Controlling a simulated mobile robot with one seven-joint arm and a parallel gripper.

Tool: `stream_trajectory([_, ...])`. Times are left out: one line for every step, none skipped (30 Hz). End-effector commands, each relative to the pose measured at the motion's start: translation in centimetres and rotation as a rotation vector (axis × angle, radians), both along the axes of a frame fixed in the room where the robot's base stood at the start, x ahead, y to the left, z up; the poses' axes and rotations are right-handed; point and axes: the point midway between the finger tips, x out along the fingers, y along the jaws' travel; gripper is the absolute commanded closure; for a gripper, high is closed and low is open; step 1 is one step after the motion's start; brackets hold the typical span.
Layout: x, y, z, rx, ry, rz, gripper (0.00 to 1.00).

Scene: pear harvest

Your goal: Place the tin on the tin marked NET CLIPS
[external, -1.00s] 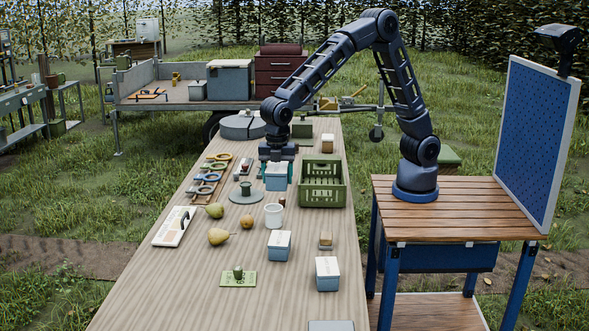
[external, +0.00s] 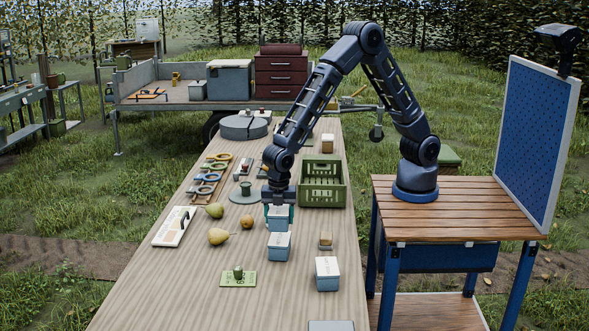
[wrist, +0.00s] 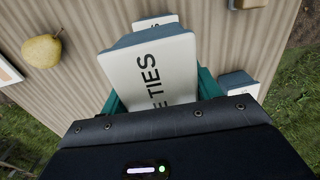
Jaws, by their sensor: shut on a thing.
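My gripper (external: 278,208) is shut on a blue-grey tin (external: 278,222) with a white lid. In the wrist view the lid of the held tin (wrist: 155,75) reads "TIES", with the start of the wording hidden. A similar tin (external: 279,246) stands on the table just below and in front of the held one; part of its lid shows in the wrist view (wrist: 152,22). Another such tin (external: 327,274) stands to the right and nearer the camera; it also shows in the wrist view (wrist: 238,84). I cannot read NET CLIPS on either standing tin.
A green crate (external: 322,205) stands behind and right of my gripper.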

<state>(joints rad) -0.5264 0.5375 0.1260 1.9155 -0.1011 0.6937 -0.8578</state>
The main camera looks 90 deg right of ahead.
Motion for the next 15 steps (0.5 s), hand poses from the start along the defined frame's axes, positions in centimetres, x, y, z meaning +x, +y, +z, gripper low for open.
stream_trajectory([0.0, 0.0, -0.2, 0.001, -0.001, 0.000, 0.67])
stream_trajectory([0.0, 0.0, -0.3, 0.001, -0.001, 0.000, 0.67])
stream_trajectory([0.0, 0.0, -0.5, 0.001, -0.001, 0.000, 0.67])
stream_trajectory([0.0, 0.0, -0.6, 0.001, -0.001, 0.000, 0.67])
stream_trajectory([0.0, 0.0, -0.9, 0.000, 0.000, 0.000, 0.67])
stream_trajectory([0.0, 0.0, -1.3, 0.000, 0.000, 0.000, 0.67])
stream_trajectory([0.0, 0.0, -1.7, -0.001, 0.001, 0.001, 0.67])
stream_trajectory([0.0, 0.0, -2.1, -0.001, 0.001, 0.001, 0.67])
stream_trajectory([0.0, 0.0, -2.7, -0.001, 0.001, 0.001, 0.67])
stream_trajectory([0.0, 0.0, -3.1, -0.001, 0.001, 0.001, 0.67])
stream_trajectory([0.0, 0.0, -3.5, -0.001, 0.001, 0.001, 0.67])
stream_trajectory([0.0, 0.0, -4.0, -0.001, 0.001, 0.001, 0.67])
stream_trajectory([0.0, 0.0, -4.3, -0.001, 0.000, 0.001, 0.67])
stream_trajectory([0.0, 0.0, -4.5, 0.000, 0.000, 0.000, 0.67])
stream_trajectory([0.0, 0.0, -4.6, 0.000, -0.001, 0.000, 0.67])
